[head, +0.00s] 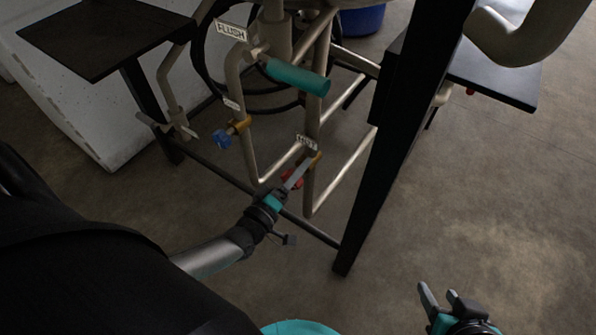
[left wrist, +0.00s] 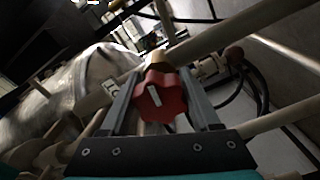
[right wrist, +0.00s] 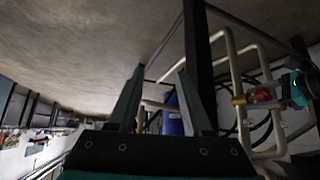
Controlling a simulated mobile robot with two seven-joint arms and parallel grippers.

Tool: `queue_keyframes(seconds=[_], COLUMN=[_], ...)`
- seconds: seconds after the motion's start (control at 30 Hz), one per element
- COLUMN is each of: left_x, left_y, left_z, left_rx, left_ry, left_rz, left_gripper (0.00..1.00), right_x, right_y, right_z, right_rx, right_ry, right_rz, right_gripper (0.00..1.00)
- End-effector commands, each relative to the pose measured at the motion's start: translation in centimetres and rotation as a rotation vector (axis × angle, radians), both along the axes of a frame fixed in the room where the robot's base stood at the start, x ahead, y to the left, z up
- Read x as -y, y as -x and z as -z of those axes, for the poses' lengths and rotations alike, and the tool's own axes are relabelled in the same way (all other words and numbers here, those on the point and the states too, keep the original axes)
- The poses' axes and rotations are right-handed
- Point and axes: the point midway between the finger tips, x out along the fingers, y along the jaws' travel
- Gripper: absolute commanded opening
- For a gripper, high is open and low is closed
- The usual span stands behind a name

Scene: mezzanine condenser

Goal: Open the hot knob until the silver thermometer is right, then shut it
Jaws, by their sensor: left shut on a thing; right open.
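The red hot knob (head: 291,180) sits on a brass valve on a pipe, below a small label reading HOT (head: 307,142). My left gripper (head: 295,175) is shut on it. In the left wrist view the lobed red knob (left wrist: 160,97) sits between the two fingers, with a white mark on its face that leans slightly. The right wrist view also shows the red knob (right wrist: 262,95) at my left gripper (right wrist: 285,92). My right gripper (head: 451,299) is open and empty, low at the right over bare floor. I cannot make out a silver thermometer in any view.
A blue knob (head: 222,139) sits on the pipe to the left. A teal handle (head: 298,77) is above, near a FLUSH label (head: 231,30). A black frame leg (head: 385,165) stands just right of the pipes. The floor (head: 480,200) at the right is clear.

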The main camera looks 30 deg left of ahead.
Motion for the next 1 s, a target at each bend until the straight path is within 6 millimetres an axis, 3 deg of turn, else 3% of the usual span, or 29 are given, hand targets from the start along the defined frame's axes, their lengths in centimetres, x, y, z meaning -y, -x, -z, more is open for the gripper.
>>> queue_keyframes(seconds=[0.5,1.0], left_x=[0.1,0.0], left_y=[0.1,0.1], left_z=[0.1,0.1], left_rx=[-0.031,-0.04], left_ry=[0.378,0.471], left_rz=[0.001,0.001], left_gripper=[0.07,0.07], right_x=[-1.5,-1.9], right_y=[-0.8,-1.1], right_z=[0.4,0.2], right_rx=[0.097,0.129], right_ry=[-0.048,-0.065], right_rz=[-0.02,-0.025], right_gripper=[0.5,0.5])
